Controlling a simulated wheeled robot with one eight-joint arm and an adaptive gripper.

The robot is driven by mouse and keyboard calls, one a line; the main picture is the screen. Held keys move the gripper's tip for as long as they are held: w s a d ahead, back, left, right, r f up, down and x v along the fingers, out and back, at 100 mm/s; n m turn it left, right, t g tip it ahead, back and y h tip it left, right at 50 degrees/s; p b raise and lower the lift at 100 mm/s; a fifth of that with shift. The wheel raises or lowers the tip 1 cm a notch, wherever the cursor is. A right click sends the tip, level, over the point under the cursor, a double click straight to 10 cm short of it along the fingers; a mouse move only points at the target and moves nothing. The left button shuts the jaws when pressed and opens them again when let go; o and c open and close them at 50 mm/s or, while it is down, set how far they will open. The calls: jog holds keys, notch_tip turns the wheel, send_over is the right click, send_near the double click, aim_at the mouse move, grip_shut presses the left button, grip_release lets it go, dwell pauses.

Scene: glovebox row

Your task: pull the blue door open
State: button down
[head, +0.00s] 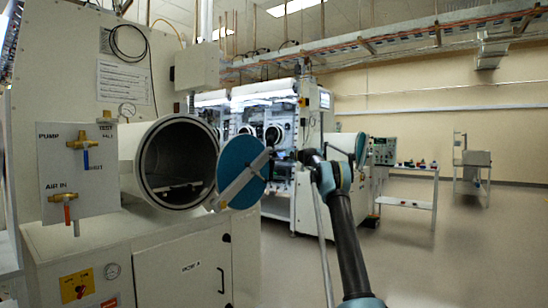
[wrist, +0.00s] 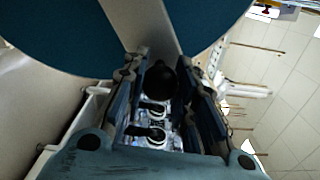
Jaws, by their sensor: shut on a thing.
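The blue door (head: 236,160) is a round blue disc with a pale grey bar (head: 243,178) across its face. It stands ajar, swung out to the right of the round chamber mouth (head: 178,162), whose dark inside shows. My gripper (head: 277,155) is at the door's right side, near the bar's upper right end. In the wrist view, the blue door (wrist: 60,35) fills the top, and my gripper (wrist: 160,85) is shut on a dark round knob (wrist: 161,74) below the bar. The knob's far side is hidden.
A panel with yellow valves (head: 78,170) is left of the chamber, above a white cabinet (head: 185,275). Behind my arm stand more gloveboxes (head: 265,125). A white cart (head: 410,185) stands right of them.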

jog(key=shift+w+d, duration=0.1)
jog(key=shift+d, duration=0.05)
jog(key=c, duration=1.3)
grip_release()
jog(key=v, duration=1.1)
jog(key=shift+s+d+f, duration=0.15)
jog(key=shift+s+d, duration=0.05)
jog(key=shift+d, duration=0.15)
